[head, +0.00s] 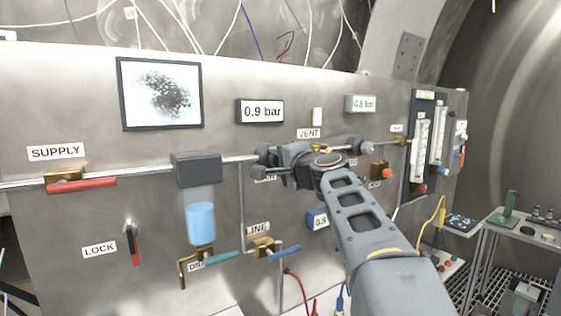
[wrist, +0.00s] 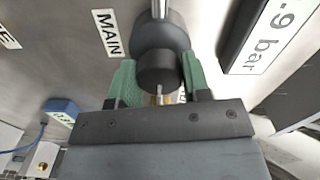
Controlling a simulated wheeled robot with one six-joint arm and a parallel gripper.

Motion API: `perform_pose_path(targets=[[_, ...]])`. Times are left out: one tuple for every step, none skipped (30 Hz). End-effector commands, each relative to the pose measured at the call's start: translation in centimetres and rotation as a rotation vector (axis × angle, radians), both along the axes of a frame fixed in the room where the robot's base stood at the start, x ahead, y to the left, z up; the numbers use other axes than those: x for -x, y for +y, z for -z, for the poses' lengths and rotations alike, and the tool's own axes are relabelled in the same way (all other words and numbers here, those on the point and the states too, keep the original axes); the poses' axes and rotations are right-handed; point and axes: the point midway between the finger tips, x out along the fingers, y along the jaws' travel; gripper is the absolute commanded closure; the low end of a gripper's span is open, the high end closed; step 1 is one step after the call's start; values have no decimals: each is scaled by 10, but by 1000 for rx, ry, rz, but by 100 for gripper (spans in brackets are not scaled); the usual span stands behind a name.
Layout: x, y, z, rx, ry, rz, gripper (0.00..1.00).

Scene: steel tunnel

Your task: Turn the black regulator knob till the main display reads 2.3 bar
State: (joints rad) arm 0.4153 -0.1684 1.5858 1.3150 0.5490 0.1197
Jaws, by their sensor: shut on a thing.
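The black regulator knob (wrist: 157,72) is in the wrist view, between the two green fingers of my gripper (wrist: 158,84). My gripper is shut on it, one finger on each side. In the head view my gripper (head: 268,160) is at the pipe on the panel, and my wrist hides most of the knob. The main display (head: 260,111) above it reads 0.9 bar. Part of that display also shows in the wrist view (wrist: 264,40). A MAIN label (wrist: 107,33) is beside the knob.
A second display (head: 360,104) reads about 0.8 bar, not sharply. The red supply handle (head: 82,184), teal drain handle (head: 222,257) and blue line handle (head: 285,252) stick out from the panel (head: 60,225). Flow tubes (head: 428,150) are at the right. A side table (head: 525,235) holds small parts.

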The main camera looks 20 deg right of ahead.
Motion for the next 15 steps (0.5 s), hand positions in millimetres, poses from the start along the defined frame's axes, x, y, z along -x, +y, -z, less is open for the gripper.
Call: perform_pose_path(targets=[[0,0,0,-43,6,-1,80],[0,0,0,-70,9,-1,80],[0,0,0,-108,14,-1,80],[0,0,0,-137,17,-1,80],[0,0,0,-166,20,-1,80],[0,0,0,-204,24,-1,80],[0,0,0,-232,28,-1,80],[0,0,0,-261,31,-1,80],[0,0,0,-299,35,-1,80],[0,0,0,-328,38,-1,80],[0,0,0,-356,41,-1,80],[0,0,-1,-393,45,-1,80],[0,0,-1,-421,49,-1,80],[0,0,-1,-449,52,-1,80],[0,0,0,-487,57,-1,80]])
